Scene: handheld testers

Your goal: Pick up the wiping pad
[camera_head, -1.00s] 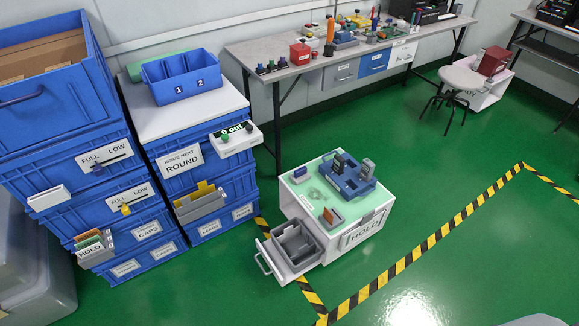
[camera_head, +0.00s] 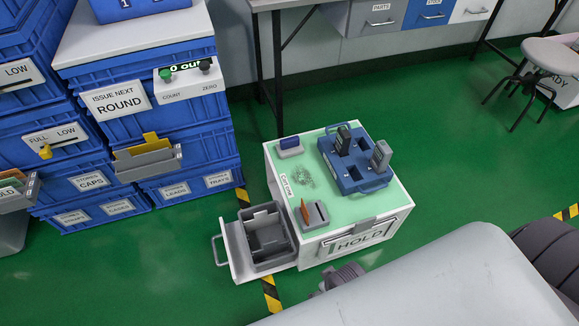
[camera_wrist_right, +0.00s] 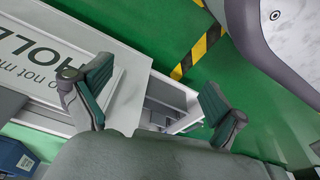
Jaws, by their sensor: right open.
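A small dark blue block on a light grey base, which looks like the wiping pad (camera_head: 289,143), sits at the back left corner of the white cabinet's green top (camera_head: 335,205). My right gripper (camera_wrist_right: 152,85) is open and empty in the wrist view, its fingers apart above the cabinet's front and open drawer. In the head view part of it shows low in front of the cabinet, mostly hidden by my arm, well away from the pad. The pad does not show in the wrist view. My left gripper is not in view.
A blue tray (camera_head: 381,184) holding grey handheld testers stands right of the pad. A grey holder with an orange piece (camera_head: 314,216) is at the front. The cabinet's drawer (camera_head: 235,255) is open. Blue crates (camera_head: 190,140) stand left and a workbench (camera_head: 263,3) behind.

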